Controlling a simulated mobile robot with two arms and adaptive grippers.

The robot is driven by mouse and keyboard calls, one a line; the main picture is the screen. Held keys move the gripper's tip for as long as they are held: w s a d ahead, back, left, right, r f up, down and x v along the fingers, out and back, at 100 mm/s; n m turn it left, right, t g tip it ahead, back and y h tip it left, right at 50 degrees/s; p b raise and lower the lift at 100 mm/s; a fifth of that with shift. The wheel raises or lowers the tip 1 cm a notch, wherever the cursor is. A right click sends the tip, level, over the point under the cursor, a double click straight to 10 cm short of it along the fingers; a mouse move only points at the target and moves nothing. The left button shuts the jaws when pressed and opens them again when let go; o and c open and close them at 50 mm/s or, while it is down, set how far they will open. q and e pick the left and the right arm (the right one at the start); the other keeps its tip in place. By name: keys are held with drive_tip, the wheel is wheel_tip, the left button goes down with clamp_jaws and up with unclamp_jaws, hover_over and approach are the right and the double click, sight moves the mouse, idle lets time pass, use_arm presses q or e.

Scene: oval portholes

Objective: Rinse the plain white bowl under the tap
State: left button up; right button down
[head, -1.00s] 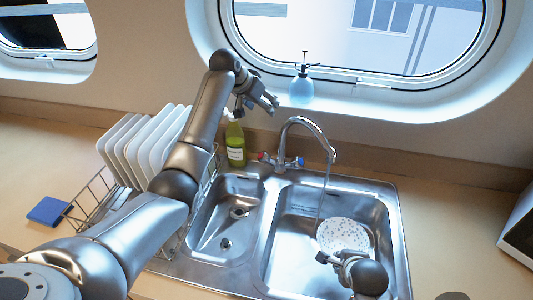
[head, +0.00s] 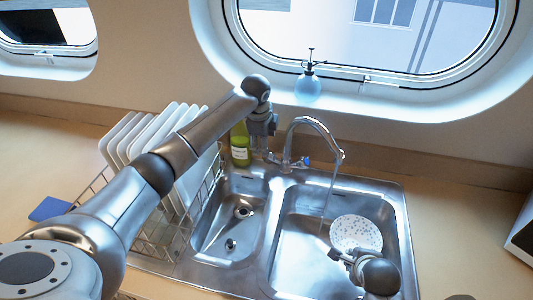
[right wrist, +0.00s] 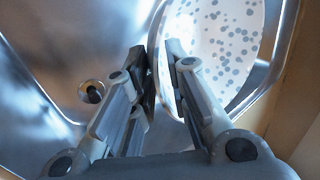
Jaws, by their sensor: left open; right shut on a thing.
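A white dish with blue-grey speckles, bowl or plate (head: 357,232), is tilted over the right sink basin (head: 290,250). The right wrist view also shows this speckled dish (right wrist: 230,50). My right gripper (head: 343,256) is shut on its rim; its fingers also show in the right wrist view (right wrist: 163,70). The tap (head: 318,122) arches over the basin, and a thin stream of water (head: 328,195) falls left of the dish. My left gripper (head: 268,150) is open, pointing down at the tap's left handle, which it hides. The blue right handle (head: 306,161) shows. I see no plain white bowl.
A green bottle (head: 240,150) stands behind the left basin, close to my left gripper. A rack with several white plates (head: 125,135) is at left, partly behind my left arm. A blue sponge (head: 48,209) lies beside it. A spray bottle (head: 307,88) stands on the sill.

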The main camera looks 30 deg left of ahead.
use_arm(q)
drive_tip(key=p+x, duration=0.1)
drive_tip(key=x, duration=0.6)
drive_tip(key=shift+f+p, duration=0.15)
drive_tip(key=shift+p, duration=0.15)
use_arm(e)
wheel_tip(320, 180, up, 2)
drive_tip(key=shift+r, duration=0.1)
use_arm(q)
drive_tip(key=shift+x, duration=1)
drive_tip(key=c, duration=1)
